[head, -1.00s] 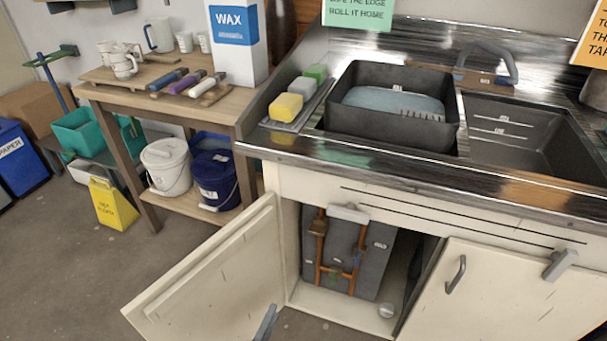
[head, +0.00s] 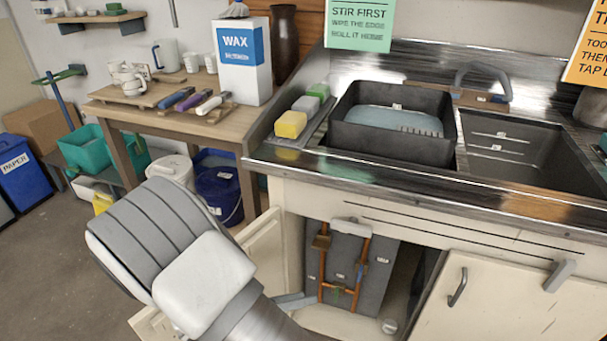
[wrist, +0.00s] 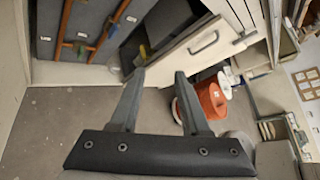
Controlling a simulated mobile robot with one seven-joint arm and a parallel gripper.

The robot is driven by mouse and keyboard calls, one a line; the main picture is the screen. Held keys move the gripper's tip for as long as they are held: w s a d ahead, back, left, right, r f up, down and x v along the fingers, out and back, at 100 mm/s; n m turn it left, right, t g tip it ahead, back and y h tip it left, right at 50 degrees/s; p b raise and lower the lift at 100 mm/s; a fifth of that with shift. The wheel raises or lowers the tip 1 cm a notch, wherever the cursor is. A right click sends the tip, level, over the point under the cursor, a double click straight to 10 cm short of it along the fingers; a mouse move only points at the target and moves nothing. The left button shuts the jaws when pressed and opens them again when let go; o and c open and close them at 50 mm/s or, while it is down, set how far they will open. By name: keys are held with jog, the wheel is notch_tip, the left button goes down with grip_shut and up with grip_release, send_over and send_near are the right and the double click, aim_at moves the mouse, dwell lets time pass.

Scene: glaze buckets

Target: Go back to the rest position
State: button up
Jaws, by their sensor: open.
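My gripper (wrist: 160,75) is open in the wrist view, with two dark fingers apart and nothing between them. Grey floor and the lower front of the sink cabinet show beyond the fingertips. In the head view my arm comes up across the lower left, in front of the open cabinet door (head: 262,240). A small grey part, apparently of my gripper, shows near the cabinet opening; most of the gripper is hidden there.
The open cabinet holds a grey panel (head: 340,262) with copper pipes (head: 322,268). A sink counter (head: 400,176) stands above. A wooden table (head: 190,122) with buckets below is at left. A red-orange round object (wrist: 210,100) shows beyond my right finger.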

jog(key=s+d+r+m+y, duration=0.4)
jog(key=d+r+m, duration=0.1)
jog(key=r+m, duration=0.45)
jog(key=s+d+r+m+y, duration=0.4)
jog(key=d+r+m, duration=0.1)
jog(key=r+m, duration=0.5)
jog(key=s+d+r+m+y, duration=0.45)
jog(key=r+m, duration=0.45)
jog(key=m, duration=0.3)
notch_tip(320, 180, up, 17)
jog(key=p, duration=1.7)
jog(key=shift+w+d+g+h, duration=0.15)
jog(key=shift+d+g+h, duration=0.1)
jog(key=shift+g+h, duration=0.1)
